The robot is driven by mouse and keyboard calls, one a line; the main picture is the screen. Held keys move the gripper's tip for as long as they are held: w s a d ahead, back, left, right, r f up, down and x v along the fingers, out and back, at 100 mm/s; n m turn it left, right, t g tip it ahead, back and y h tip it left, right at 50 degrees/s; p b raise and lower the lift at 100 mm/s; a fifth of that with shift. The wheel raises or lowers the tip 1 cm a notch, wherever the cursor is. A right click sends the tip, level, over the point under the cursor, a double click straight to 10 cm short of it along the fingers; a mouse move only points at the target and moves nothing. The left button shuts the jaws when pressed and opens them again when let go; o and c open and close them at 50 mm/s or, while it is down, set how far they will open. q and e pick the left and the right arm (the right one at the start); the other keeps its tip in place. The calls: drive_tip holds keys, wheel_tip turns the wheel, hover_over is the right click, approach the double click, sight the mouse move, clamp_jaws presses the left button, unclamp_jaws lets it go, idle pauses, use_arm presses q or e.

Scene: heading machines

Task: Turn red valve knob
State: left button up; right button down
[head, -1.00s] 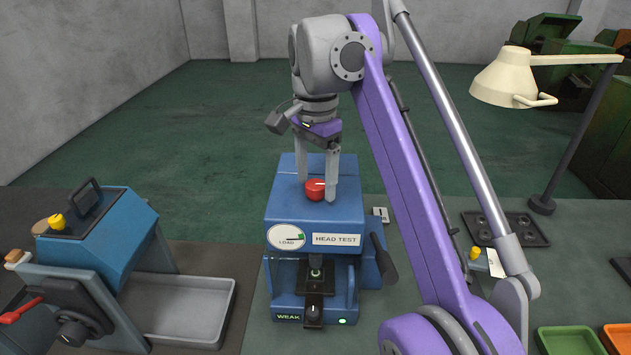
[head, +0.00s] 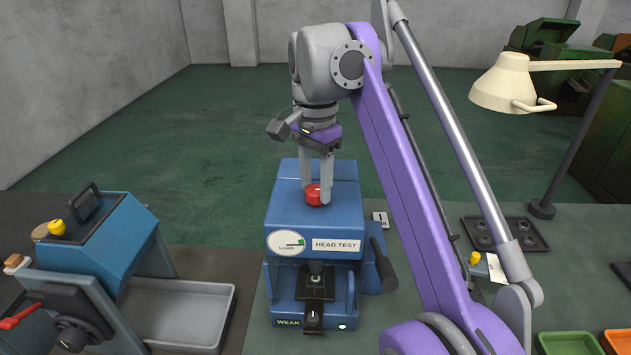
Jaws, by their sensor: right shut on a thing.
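The red valve knob (head: 313,197) sits on top of the blue head test machine (head: 339,193). My right gripper (head: 317,197) reaches down from above with its fingers on either side of the knob, shut on it. The machine's front has a load dial (head: 287,243), a "HEAD TEST" label and a lit "WEAK" sign (head: 288,322). The knob is partly hidden by the fingers. My left gripper is not in view.
A blue machine (head: 100,240) with a grey tray (head: 190,312) stands at the left. A cream lamp (head: 505,85), a dark plate with holes (head: 505,234) and green and orange bins (head: 570,343) are at the right. A black lever (head: 383,265) sticks out beside the tester.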

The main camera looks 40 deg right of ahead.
drive_tip(key=n+p, duration=0.2)
drive_tip(key=n, duration=0.2)
drive_tip(key=shift+r, duration=0.2)
drive_tip(key=n+p, duration=0.2)
drive_tip(key=n, duration=0.2)
drive_tip(key=shift+n, duration=0.3)
drive_tip(key=n+p, duration=0.1)
drive_tip(key=n, duration=0.3)
drive_tip(key=shift+n, duration=0.3)
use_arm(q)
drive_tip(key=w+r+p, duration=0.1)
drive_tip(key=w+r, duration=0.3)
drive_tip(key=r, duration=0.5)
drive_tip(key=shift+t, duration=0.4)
use_arm(e)
drive_tip(key=n, duration=0.4)
drive_tip(key=shift+f, duration=0.1)
drive_tip(key=shift+n, duration=0.3)
drive_tip(key=shift+c, duration=1.7)
unclamp_jaws()
drive_tip(key=shift+f, duration=0.1)
